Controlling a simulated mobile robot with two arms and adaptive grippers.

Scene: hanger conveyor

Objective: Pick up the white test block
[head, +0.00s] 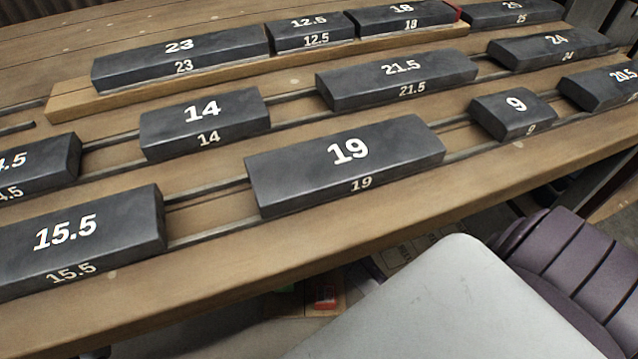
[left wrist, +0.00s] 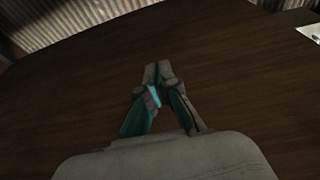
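I see no white block in either view. The blocks in the head view are dark grey with white numbers, such as block 19 (head: 300,178), block 14 (head: 180,130), block 15.5 (head: 110,215) and block 23 (head: 140,70). My left gripper (left wrist: 158,72) shows in the left wrist view, with its fingertips together and nothing visible between them. It is over a dark brown wooden surface (left wrist: 240,80). Neither gripper shows in the head view, and my right gripper is in no view.
The blocks sit in rows on a wooden table (head: 300,235) with thin rails between them. The back row stands on a raised wooden strip (head: 75,103). A small red item (head: 324,297) lies below the table's front edge. Corrugated metal (left wrist: 80,20) borders the surface in the left wrist view.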

